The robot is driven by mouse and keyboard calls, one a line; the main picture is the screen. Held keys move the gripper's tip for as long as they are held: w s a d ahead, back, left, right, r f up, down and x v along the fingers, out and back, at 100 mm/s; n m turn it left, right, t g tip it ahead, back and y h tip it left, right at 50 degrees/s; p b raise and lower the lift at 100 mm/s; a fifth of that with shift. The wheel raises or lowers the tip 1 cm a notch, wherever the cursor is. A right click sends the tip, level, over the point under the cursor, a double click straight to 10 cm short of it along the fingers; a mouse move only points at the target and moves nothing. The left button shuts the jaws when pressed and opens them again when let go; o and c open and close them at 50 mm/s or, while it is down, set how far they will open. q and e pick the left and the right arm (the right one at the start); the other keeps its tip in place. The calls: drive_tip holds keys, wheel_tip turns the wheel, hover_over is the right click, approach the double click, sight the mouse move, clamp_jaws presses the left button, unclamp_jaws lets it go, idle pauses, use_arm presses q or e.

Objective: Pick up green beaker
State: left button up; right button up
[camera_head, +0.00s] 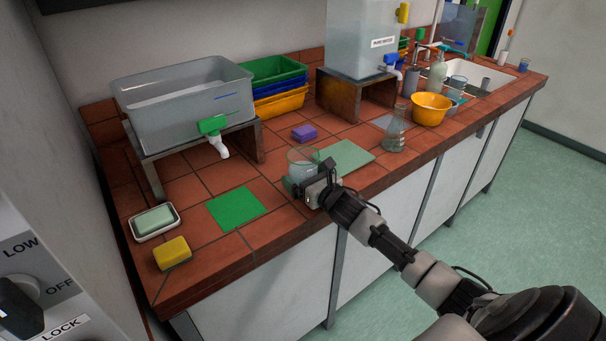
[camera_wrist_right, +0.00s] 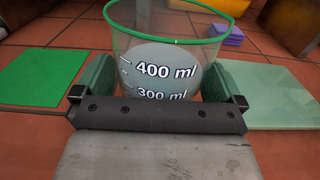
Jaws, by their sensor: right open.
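The green beaker is a clear beaker (camera_head: 303,158) with a green rim and white volume marks, upright on the tiled bench. It also shows in the right wrist view (camera_wrist_right: 168,50), where the marks 400 ml and 300 ml face me. My right gripper (camera_head: 308,187) is at the beaker's near side. In the right wrist view the open fingers (camera_wrist_right: 165,88) stand on either side of the beaker's lower part. I cannot tell whether they touch the glass. The beaker's base is hidden behind the gripper. My left gripper is not in view.
A green square mat (camera_head: 236,207) lies left of the beaker and a pale green board (camera_head: 346,159) right of it. A purple block (camera_head: 304,132) lies behind. A grey tank (camera_head: 184,102) with a tap stands at left. A glass flask (camera_head: 395,133) stands farther right.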

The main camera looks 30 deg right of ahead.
sight(312, 166)
drive_tip(key=shift+c, duration=0.5)
drive_tip(key=c, duration=0.7)
drive_tip(key=shift+r, duration=0.1)
drive_tip(key=shift+c, duration=0.4)
drive_tip(key=shift+r, duration=0.1)
drive_tip(key=shift+r, duration=0.65)
wheel_tip(312, 166, up, 3)
drive_tip(key=shift+f, duration=0.1)
drive_tip(key=s+d+r+b, duration=0.1)
drive_tip(key=s+d+r, duration=0.5)
drive_tip(key=s+d, duration=0.2)
drive_tip(key=shift+s+r+b, duration=0.25)
drive_tip(key=shift+r+b, duration=0.1)
drive_tip(key=shift+b, duration=0.05)
